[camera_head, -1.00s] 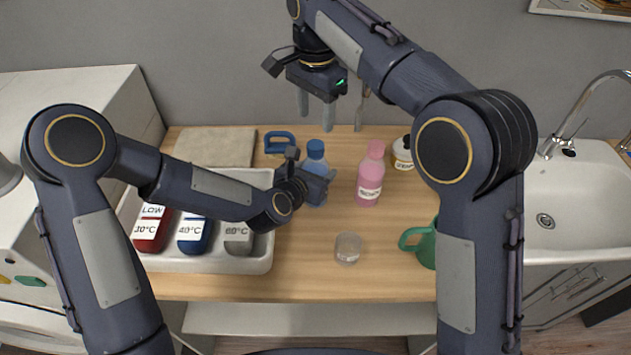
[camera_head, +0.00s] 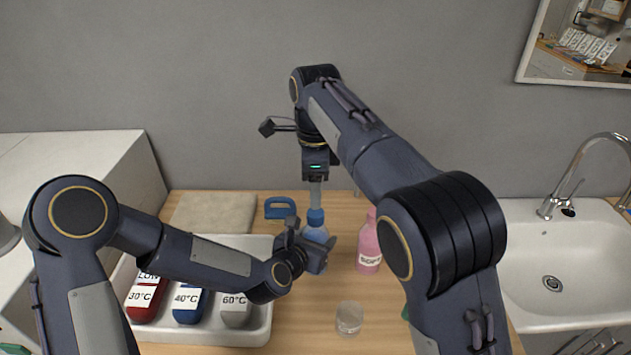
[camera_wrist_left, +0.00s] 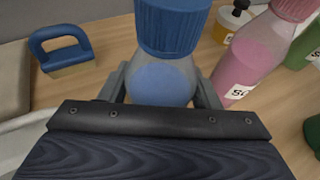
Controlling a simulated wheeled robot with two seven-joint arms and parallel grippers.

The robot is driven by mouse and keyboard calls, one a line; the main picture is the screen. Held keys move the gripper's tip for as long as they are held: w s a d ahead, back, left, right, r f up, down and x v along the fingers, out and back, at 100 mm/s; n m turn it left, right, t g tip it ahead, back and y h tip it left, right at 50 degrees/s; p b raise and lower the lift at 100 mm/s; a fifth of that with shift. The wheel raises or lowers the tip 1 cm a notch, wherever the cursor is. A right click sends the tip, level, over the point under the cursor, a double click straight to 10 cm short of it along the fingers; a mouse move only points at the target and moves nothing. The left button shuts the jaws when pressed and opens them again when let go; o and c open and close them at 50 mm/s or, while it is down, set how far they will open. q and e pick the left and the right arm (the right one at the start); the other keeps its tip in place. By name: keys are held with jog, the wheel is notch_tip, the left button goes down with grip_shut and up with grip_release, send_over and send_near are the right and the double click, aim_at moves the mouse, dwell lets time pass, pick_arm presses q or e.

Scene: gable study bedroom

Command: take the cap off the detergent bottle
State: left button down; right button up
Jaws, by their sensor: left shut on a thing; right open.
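The detergent bottle (camera_head: 314,262) is a clear bottle with blue contents, standing upright on the wooden counter. Its blue ribbed cap (camera_head: 315,217) is on its top; the cap also shows large in the left wrist view (camera_wrist_left: 172,22). My left gripper (camera_head: 317,250) is shut on the bottle's body (camera_wrist_left: 160,82), one finger on each side, below the cap. My right gripper (camera_head: 317,196) points down from above, open, with its fingers right over the cap. I cannot tell whether they touch it.
A pink soap bottle (camera_head: 368,247) stands close on the right. A clear cup (camera_head: 349,318) is in front. A white tray (camera_head: 258,333) with several labelled bottles lies left. A blue-handled brush (camera_head: 279,207) and folded cloth (camera_head: 213,212) lie behind. A sink (camera_head: 565,260) is far right.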

aim_at(316, 212)
notch_tip(316, 212, down, 7)
jog(key=shift+r, duration=0.2)
